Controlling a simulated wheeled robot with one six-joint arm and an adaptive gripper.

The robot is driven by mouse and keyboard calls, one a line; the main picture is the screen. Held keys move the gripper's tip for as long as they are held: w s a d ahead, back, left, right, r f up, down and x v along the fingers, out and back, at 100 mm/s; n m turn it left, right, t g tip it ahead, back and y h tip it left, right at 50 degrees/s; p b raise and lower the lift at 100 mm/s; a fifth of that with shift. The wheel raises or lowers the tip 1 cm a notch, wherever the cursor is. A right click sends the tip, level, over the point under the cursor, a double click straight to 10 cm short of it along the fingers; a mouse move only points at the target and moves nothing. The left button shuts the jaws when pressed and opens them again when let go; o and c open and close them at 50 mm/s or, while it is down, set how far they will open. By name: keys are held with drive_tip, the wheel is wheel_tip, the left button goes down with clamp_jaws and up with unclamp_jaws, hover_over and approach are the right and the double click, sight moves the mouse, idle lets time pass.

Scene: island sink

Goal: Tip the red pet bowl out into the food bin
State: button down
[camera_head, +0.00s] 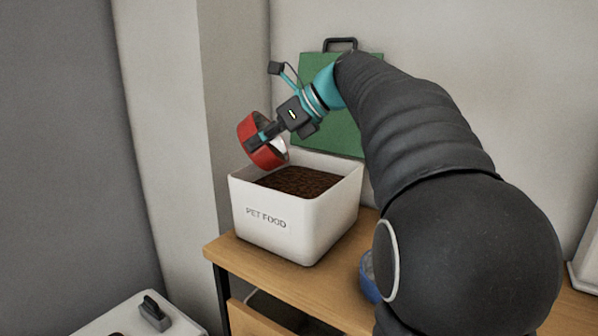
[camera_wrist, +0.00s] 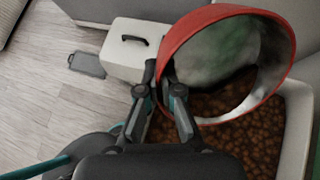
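The red pet bowl (camera_head: 262,142) is tilted steeply on its side above the left back part of the food bin. My gripper (camera_head: 262,139) is shut on its rim. In the wrist view my gripper's fingers (camera_wrist: 162,88) pinch the wall of the red pet bowl (camera_wrist: 178,37). The bowl's metal inside shows and looks empty in the part I can see. The white food bin (camera_head: 268,222), marked PET FOOD, stands upright on the wooden top. It holds brown kibble (camera_head: 298,181), which also shows below the bowl in the wrist view (camera_wrist: 232,138).
A green board or case (camera_head: 330,135) with a dark handle is behind the bin. A blue bowl (camera_head: 369,279) on the wooden top (camera_head: 325,290) is partly hidden by my arm. A white box (camera_head: 135,318) with a dark handle is on the floor at lower left.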

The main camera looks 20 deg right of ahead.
drive_tip(key=shift+s+d+r+t+y, duration=0.2)
drive_tip(key=shift+d+r+t+y, duration=0.15)
drive_tip(key=shift+y, duration=0.3)
drive_tip(key=shift+s+d+r+t+y, duration=0.15)
drive_tip(key=shift+d+r+t+y, duration=0.2)
drive_tip(key=shift+y, duration=0.3)
idle(0.8)
drive_tip(key=shift+s+d+r+t+y, duration=0.1)
drive_tip(key=shift+s+d+t+y, duration=0.1)
drive_tip(key=shift+s+d+y, duration=0.3)
drive_tip(key=shift+s+d+r+t+y, duration=0.1)
drive_tip(key=shift+d+t+y, duration=0.15)
drive_tip(key=shift+d, duration=0.4)
idle(0.3)
drive_tip(key=shift+s+d+r+m+t+y, duration=0.1)
drive_tip(key=shift+s+d+m+t+y, duration=0.1)
drive_tip(key=shift+d+t+y, duration=0.35)
drive_tip(key=shift+s+d+m+t+y, duration=0.15)
drive_tip(key=shift+d+y, duration=0.15)
drive_tip(key=shift+y, duration=0.4)
idle(1.0)
drive_tip(key=shift+s+d+t+y, duration=0.25)
drive_tip(key=shift+d+y, duration=0.15)
drive_tip(key=shift+y, duration=0.15)
drive_tip(key=shift+s+d+t+y, duration=0.1)
drive_tip(key=shift+d+t+y, duration=0.1)
drive_tip(key=shift+d+y, duration=0.25)
idle(1.2)
